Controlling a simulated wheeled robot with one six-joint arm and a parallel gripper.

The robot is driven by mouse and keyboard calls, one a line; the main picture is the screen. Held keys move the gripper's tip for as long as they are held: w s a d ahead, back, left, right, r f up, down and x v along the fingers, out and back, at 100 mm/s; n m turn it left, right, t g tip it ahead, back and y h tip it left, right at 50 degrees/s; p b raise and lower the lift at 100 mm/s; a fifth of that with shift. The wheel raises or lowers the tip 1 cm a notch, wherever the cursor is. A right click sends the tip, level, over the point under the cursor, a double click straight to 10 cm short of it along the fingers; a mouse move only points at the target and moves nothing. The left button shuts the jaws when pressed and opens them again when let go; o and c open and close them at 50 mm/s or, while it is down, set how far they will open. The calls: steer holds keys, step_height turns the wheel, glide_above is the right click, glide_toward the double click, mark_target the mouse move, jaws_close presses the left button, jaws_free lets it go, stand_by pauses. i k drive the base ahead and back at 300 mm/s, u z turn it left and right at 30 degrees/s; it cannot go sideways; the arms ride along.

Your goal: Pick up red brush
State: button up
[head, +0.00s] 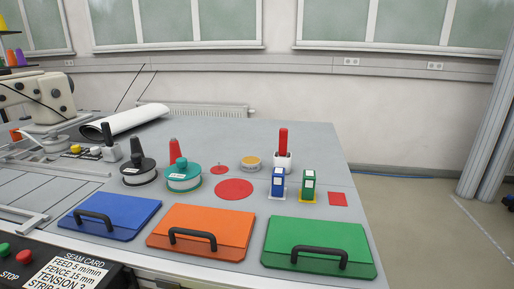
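A red upright handle (283,140) rises from a small white holder (282,162) toward the right back of the grey table. It looks like the red brush, but bristles are not visible, so I cannot be sure. A second red upright piece (175,151) stands behind the teal round pot and is partly hidden by it. My gripper is not in this view.
Blue (110,216), orange (201,231) and green (318,246) handled lids lie along the table's front (240,120). A black pot (138,170), a teal pot (183,176), a yellow-topped tin (251,163) and blue (278,183) and green (308,187) blocks stand behind them.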

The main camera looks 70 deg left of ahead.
mark_target(284, 133)
steer(key=u, duration=0.75)
steer(key=i, duration=0.75)
steer(key=u, duration=1.1)
steer(key=i, duration=0.25)
steer(key=u, duration=0.1)
